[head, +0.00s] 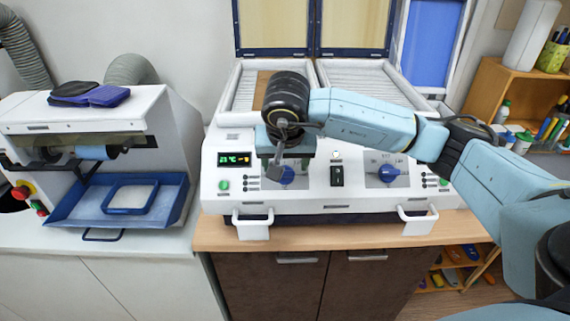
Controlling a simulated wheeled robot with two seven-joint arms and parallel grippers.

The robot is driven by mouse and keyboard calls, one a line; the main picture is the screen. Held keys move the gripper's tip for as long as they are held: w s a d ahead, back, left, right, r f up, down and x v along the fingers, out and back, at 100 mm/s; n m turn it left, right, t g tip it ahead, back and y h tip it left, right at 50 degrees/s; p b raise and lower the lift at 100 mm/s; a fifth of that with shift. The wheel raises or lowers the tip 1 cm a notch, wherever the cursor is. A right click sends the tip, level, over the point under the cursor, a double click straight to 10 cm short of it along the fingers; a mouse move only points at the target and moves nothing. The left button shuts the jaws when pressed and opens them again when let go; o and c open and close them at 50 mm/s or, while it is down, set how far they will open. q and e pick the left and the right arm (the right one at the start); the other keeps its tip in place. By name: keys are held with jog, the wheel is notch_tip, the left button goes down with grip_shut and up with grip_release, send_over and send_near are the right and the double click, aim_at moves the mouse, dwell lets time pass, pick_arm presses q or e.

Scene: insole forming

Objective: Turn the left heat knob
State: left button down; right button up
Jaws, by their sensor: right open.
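The left heat knob (287,175) is a blue dial on the front panel of the white heating machine (320,208). My right gripper (281,166) points down right at this knob, its fingers in front of the panel and partly covering the knob. It is open. Whether the fingers touch the knob cannot be told. The matching right heat knob (388,173) is blue and uncovered. A small display (234,160) left of the knob shows a green reading. My left gripper is out of view.
Two white handles (252,224) (417,220) stick out from the machine's front. A black switch (337,176) sits between the knobs. A second machine with a blue tray (70,213) stands at left. Wooden shelves (490,92) stand at right.

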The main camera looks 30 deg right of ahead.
aim_at(285, 174)
jog(key=shift+x, duration=1.1)
jog(key=c, duration=1)
